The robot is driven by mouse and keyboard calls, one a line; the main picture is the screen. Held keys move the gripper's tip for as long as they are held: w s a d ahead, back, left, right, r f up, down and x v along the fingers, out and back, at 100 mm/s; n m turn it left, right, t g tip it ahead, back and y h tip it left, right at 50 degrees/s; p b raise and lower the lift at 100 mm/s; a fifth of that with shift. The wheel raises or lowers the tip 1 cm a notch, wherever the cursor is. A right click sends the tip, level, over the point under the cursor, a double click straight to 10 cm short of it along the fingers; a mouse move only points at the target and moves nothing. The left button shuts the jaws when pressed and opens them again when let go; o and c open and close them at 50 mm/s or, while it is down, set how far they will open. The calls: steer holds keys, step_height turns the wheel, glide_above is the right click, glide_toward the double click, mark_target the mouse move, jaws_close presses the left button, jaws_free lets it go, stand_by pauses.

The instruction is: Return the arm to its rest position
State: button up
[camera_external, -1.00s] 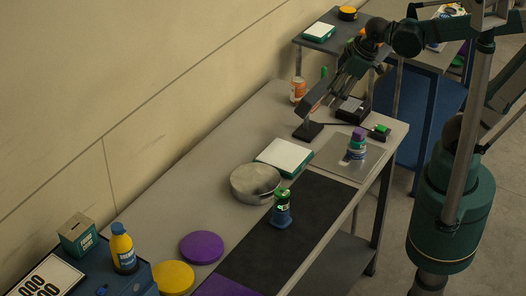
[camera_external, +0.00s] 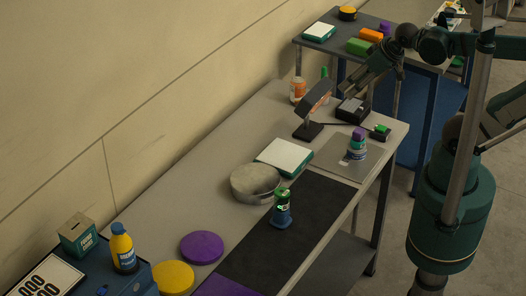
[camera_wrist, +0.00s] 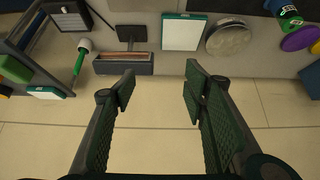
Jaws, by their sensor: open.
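My arm reaches in from the upper right in the external view. My gripper (camera_external: 347,88) hangs over the far end of the long grey table (camera_external: 205,140), beside a dark angled stand (camera_external: 316,97). In the wrist view my gripper (camera_wrist: 160,85) has its two green-padded fingers wide apart. Nothing is between them, and pale wall or floor surface shows behind. Whether the fingers touch anything in the external view is too small to tell, but in the wrist view they look clear.
A side table (camera_external: 345,47) stands behind with coloured blocks.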

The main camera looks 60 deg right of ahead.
step_height(320, 180, down, 10)
steer(key=b, duration=1)
steer(key=shift+f, duration=0.15)
stand_by(0.8)
